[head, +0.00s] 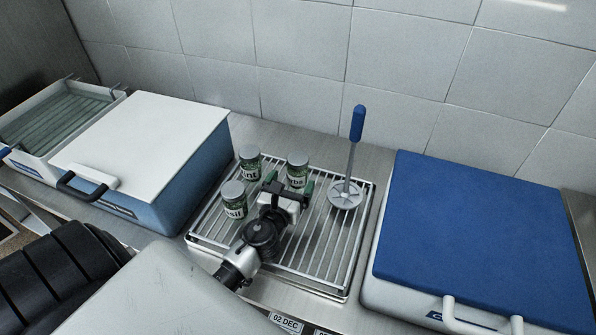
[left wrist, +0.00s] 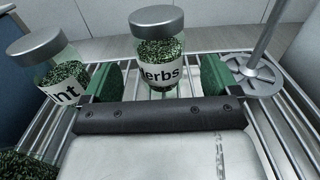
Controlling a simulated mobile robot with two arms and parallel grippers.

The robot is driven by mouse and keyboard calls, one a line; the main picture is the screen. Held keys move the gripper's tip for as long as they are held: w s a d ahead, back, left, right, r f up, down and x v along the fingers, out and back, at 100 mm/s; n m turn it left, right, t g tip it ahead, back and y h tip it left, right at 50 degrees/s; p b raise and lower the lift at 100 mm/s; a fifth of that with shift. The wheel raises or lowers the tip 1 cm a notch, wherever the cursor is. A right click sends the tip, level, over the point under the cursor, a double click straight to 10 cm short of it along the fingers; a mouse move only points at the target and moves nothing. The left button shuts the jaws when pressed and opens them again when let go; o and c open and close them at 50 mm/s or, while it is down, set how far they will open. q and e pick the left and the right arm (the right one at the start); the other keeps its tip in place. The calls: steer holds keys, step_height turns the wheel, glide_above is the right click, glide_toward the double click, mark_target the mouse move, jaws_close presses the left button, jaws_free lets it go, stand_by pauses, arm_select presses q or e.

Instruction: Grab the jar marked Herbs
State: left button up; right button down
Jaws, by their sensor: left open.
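The jar marked Herbs (head: 298,169) stands upright on a wire rack (head: 318,277), green flakes inside, under a grey lid. In the left wrist view the Herbs jar (left wrist: 157,50) is just beyond and between the fingertips, its label partly reading "erbs". My left gripper (head: 288,187) is open, with its green-padded fingers on either side in front of the jar; it also shows in the left wrist view (left wrist: 158,82). Whether a finger touches the jar I cannot tell. My right gripper is not in view.
A jar labelled "int" (head: 250,163) stands left of the Herbs jar, close to my left finger. Another jar (head: 233,200) stands nearer. A blue-handled masher (head: 357,125) stands on the right. Boxes with a white lid (head: 150,125) and a blue lid (head: 478,225) flank the rack.

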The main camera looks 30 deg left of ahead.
mark_target(294, 178)
arm_select(q)
steer(key=x, duration=0.3)
steer(key=shift+w+r, duration=0.2)
steer(key=shift+w, duration=0.15)
steer(key=shift+w+a+f, duration=0.15)
steer(key=shift+w+a, duration=0.05)
steer(key=shift+w, duration=0.35)
steer(key=c, duration=1.1)
steer(key=shift+p, duration=0.3)
